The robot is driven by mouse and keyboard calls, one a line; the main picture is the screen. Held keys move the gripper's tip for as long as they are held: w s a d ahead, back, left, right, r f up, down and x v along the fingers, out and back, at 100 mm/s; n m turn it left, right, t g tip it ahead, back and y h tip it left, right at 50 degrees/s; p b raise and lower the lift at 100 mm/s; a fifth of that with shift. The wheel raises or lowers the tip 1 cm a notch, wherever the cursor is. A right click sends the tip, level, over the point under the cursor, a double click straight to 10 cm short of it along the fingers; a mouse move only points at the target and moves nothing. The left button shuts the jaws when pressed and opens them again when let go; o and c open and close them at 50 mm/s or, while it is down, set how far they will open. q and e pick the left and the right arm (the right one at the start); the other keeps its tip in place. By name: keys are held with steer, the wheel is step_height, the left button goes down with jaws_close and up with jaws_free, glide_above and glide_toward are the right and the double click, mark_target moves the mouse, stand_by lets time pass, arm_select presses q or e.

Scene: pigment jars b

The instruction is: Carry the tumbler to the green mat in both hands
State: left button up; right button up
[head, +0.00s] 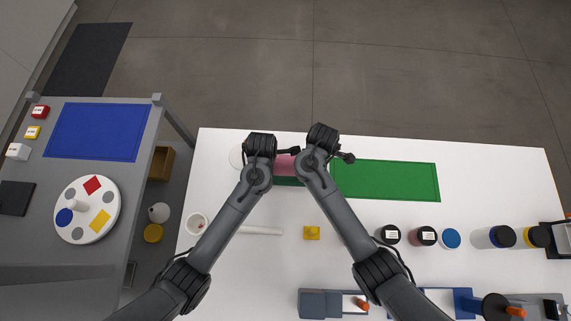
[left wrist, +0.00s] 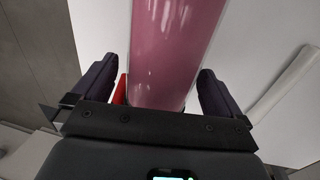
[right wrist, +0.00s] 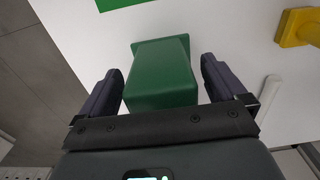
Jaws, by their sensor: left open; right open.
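A pink, smooth, rounded thing (head: 287,164), which looks like the tumbler, stands between my two grippers in the head view, partly hidden by them. In the left wrist view its pink wall (left wrist: 175,50) lies between the open fingers of my left gripper (left wrist: 163,95). A green tapered block (right wrist: 163,75) lies between the open fingers of my right gripper (right wrist: 165,88); it also shows beside the pink thing in the head view (head: 288,182). Whether the pink and green parts are one piece, or touch the fingers, I cannot tell. The green mat (head: 385,180) lies bare to the right.
A yellow piece (head: 312,233) and a white rod (head: 262,230) lie nearer on the white table. Several jars (head: 425,236) stand at the near right. A white disc (head: 237,156) is partly hidden behind my left gripper. A grey table with a blue mat (head: 98,132) stands left.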

arm_select(q)
steer(key=shift+f, duration=0.45)
arm_select(e)
steer(key=shift+f, duration=0.45)
arm_select(q)
steer(key=shift+c, duration=0.5)
arm_select(e)
steer(key=shift+c, duration=0.5)
arm_select(q)
steer(key=shift+r, duration=0.1)
steer(key=c, duration=1.5)
arm_select(e)
steer(key=shift+r, duration=0.1)
steer(key=c, duration=1.6)
